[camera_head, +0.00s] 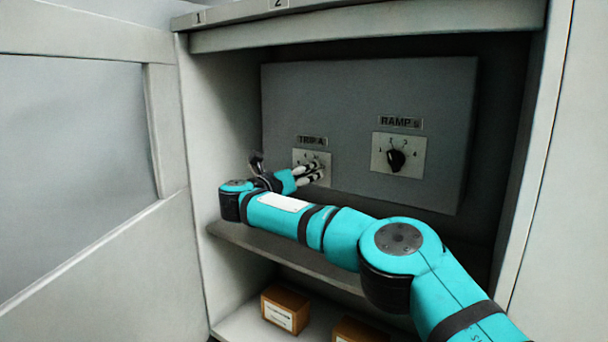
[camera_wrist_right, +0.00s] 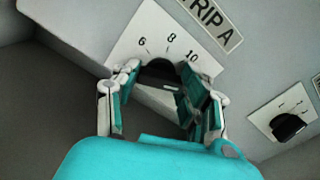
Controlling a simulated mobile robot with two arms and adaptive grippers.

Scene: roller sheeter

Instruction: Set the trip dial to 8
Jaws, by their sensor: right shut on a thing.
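The trip dial is a black knob (camera_wrist_right: 160,72) on a white plate marked 6, 8 and 10 under a "TRIP A" label (camera_wrist_right: 212,20) in the right wrist view. My right gripper (camera_wrist_right: 162,88) is shut on the knob, with a finger on each side. The 8 lies just above the knob; its pointer is partly hidden, so I cannot tell its exact setting. In the head view the gripper (camera_head: 312,174) covers much of the trip plate (camera_head: 301,156). My left gripper is out of view.
A second black dial (camera_head: 396,159) labelled "RAMP" sits to the right on the same grey panel (camera_head: 350,95). A shelf (camera_head: 290,250) lies below my arm, with cardboard boxes (camera_head: 285,307) beneath it. The cabinet's side walls and an open door (camera_head: 75,120) bound the space.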

